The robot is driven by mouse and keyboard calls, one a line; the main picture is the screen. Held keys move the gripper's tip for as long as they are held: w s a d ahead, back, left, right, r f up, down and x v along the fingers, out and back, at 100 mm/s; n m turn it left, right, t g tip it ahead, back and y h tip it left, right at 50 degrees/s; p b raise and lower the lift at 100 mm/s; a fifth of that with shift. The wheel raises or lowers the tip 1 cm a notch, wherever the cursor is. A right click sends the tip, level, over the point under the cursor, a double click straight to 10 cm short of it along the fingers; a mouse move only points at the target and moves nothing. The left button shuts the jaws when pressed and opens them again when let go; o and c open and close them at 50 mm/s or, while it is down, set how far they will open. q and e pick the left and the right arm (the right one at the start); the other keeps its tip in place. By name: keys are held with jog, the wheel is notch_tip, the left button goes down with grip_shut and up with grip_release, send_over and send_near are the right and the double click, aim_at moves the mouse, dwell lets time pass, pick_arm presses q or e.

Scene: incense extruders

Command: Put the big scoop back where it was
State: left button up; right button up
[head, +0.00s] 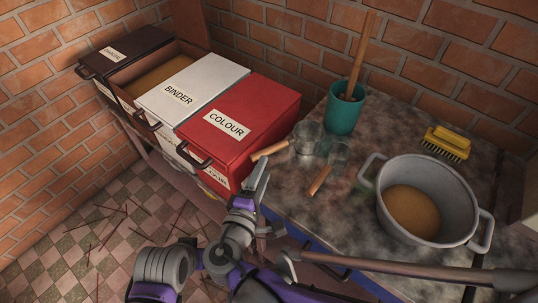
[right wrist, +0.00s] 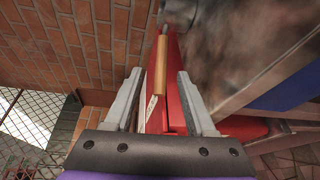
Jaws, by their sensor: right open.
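Two scoops with wooden handles and clear or grey cups lie on the stone worktop. The left scoop (head: 306,140) looks slightly larger, and its handle points left over the worktop edge towards the red box. The other scoop (head: 320,180) lies to its right, its handle pointing towards the front. My right gripper (head: 260,172) is open close to the left scoop's handle end. In the right wrist view the wooden handle (right wrist: 160,72) shows between the open fingers, apparently just beyond their tips; the fingers are not shut on it. My left gripper is not in view.
A red COLOUR box (head: 245,105), a white BINDER box (head: 190,83) and an open brown box (head: 120,78) stand left. A teal pot (head: 343,112), a grey pan (head: 455,185) of brown powder and a yellow brush (head: 448,140) crowd the worktop (head: 300,195).

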jog(key=shift+v, duration=1.55)
